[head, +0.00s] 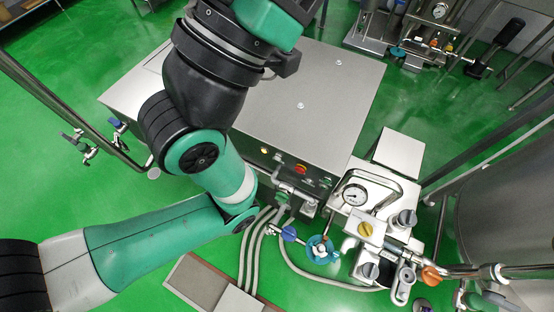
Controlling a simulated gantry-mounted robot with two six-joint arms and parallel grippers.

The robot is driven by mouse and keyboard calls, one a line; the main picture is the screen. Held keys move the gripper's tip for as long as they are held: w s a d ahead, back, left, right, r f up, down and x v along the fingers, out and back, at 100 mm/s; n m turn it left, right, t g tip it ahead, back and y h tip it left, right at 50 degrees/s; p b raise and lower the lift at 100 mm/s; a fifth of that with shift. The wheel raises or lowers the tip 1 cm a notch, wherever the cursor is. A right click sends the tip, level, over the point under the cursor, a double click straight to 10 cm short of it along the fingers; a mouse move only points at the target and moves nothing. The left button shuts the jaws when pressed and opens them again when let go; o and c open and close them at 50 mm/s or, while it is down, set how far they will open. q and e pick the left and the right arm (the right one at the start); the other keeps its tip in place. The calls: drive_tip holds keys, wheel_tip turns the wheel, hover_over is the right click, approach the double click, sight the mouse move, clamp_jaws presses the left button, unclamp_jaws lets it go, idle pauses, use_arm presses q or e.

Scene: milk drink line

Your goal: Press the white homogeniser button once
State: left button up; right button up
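The steel homogeniser cabinet (305,90) stands in the middle of the head view. Its front edge carries a row of small controls. A small pale round button (264,150) sits at the left of this row; it looks white to cream. To its right are a red-orange control (301,169) and a green one (325,182). A green and black arm covers the cabinet's left part and passes close to the left of the pale button. No gripper fingers show in this view. I cannot tell whether the button is pressed in.
A pressure gauge (355,194), bent steel pipes and valves with blue and yellow parts stand right of the controls. Grey hoses (248,262) run along the green floor in front. A large steel tank (510,190) stands at the right.

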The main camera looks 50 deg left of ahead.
use_arm(q)
clamp_jaws()
idle(1.5)
